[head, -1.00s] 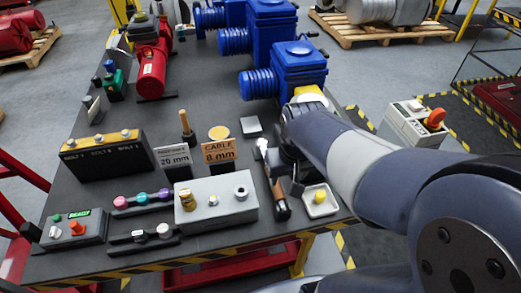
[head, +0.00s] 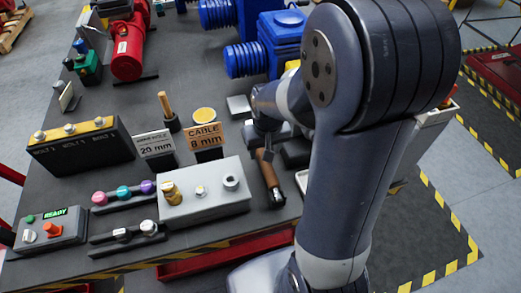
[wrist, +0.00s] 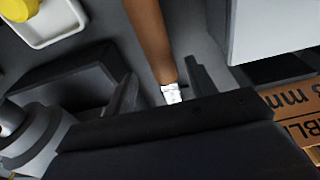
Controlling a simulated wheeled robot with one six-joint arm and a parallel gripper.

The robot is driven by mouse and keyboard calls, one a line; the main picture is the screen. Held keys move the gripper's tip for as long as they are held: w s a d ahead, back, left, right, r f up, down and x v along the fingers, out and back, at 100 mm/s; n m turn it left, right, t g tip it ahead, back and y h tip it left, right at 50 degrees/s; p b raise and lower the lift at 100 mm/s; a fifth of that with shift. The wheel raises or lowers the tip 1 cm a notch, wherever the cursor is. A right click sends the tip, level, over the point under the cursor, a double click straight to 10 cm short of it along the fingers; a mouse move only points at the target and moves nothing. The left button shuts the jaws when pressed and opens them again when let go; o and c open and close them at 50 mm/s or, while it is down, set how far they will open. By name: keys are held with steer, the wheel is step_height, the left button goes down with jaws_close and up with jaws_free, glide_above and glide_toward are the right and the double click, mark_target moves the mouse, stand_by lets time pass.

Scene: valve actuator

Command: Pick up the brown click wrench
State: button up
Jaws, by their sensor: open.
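The click wrench has a brown handle (head: 269,177) and lies near the table's front edge, right of the grey box, in the head view. The brown handle (wrist: 152,38) and a short silver section (wrist: 171,94) also show in the wrist view. My gripper (head: 268,152) is over the far part of the wrench. In the wrist view my gripper (wrist: 160,88) is open, with one finger on each side of the wrench near where brown meets silver. I cannot tell how far above the table the fingertips are. The wrench's far end is hidden by my gripper.
A grey box (head: 205,203) with knobs stands left of the wrench. A white tray (wrist: 62,35) with a yellow piece lies on the other side. The cable 8 mm sign (head: 204,137) and blue valve actuators (head: 275,52) are farther back.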

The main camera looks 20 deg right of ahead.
steer(key=shift+w+a+f, duration=0.1)
steer(key=shift+w+f, duration=0.1)
steer(key=shift+f, duration=0.85)
steer(key=shift+w+a+f, duration=0.1)
steer(key=shift+w+f, duration=0.1)
steer(key=shift+f, duration=0.8)
jaws_close()
